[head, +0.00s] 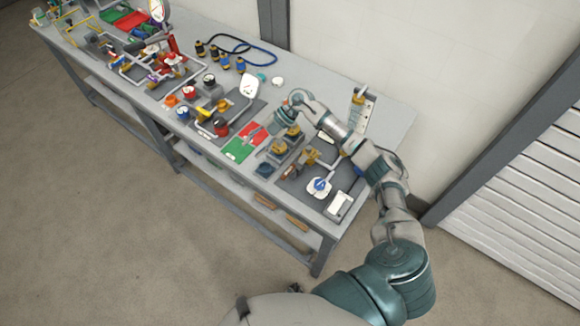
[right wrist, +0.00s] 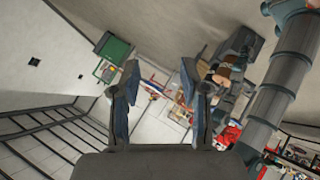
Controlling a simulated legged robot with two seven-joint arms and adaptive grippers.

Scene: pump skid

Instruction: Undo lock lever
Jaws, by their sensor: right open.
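A green and red plate (head: 237,149) lies on the workbench near its middle. A thin grey bar like a lever (head: 253,134) lies across it; I cannot tell surely that it is the lock lever. My right gripper (head: 283,113) is above the bench, just right of and behind the red half, apart from the bar as far as I can see. In the right wrist view its two fingers (right wrist: 158,82) stand wide apart with nothing held between them. My left gripper does not show.
The workbench (head: 395,112) is crowded. Brass-coloured fittings (head: 281,147) stand close to the plate, below my right forearm. A white-and-blue warning sign (head: 319,186) is nearer the right end. Pipes and red valves (head: 172,60) fill the left part. A wall rises behind.

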